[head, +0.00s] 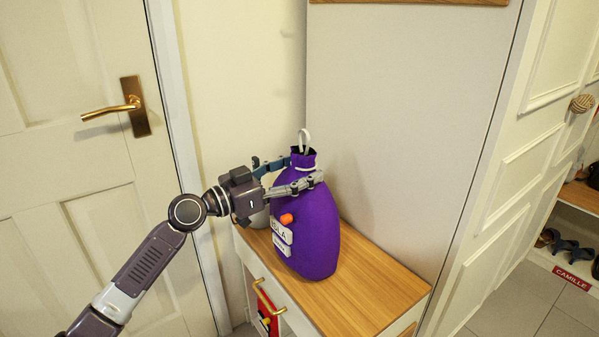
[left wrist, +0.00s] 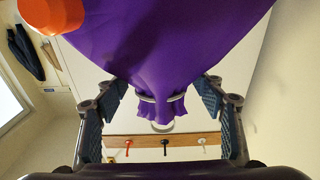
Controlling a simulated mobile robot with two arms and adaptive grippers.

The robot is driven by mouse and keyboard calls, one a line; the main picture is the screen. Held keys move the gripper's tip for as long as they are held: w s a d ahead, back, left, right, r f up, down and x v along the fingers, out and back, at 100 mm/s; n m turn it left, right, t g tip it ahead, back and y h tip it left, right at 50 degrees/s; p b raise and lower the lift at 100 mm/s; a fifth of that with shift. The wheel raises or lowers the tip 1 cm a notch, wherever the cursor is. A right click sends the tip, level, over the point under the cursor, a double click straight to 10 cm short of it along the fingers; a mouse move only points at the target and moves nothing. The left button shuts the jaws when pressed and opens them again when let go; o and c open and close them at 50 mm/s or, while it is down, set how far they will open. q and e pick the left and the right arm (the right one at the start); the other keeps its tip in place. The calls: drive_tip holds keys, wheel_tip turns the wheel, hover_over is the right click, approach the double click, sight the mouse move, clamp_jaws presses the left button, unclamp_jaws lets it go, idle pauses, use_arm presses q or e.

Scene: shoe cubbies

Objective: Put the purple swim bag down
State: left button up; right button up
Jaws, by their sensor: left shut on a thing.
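The purple swim bag (head: 312,235) is upright over the wooden top of a low cabinet (head: 362,288). It has a gathered neck, a white loop at the top, an orange toggle and white name labels, partly readable as "OLA". My left gripper (head: 303,170) is shut on the bag near its neck, one finger on each side. In the left wrist view the purple bag (left wrist: 165,60) fills the upper middle between the two fingers. Its base appears at the level of the cabinet top, but I cannot tell whether it touches. My right gripper is not in view.
A tall pale panel (head: 400,130) rises behind the cabinet. The cabinet top's front right is clear. A shoe shelf (head: 580,197) is at the far right.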

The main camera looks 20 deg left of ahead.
use_arm(q)
drive_tip(key=shift+r, duration=0.1)
drive_tip(key=o, duration=1.6)
drive_tip(key=shift+f, duration=0.2)
drive_tip(key=o, duration=0.5)
drive_tip(key=shift+r, duration=0.1)
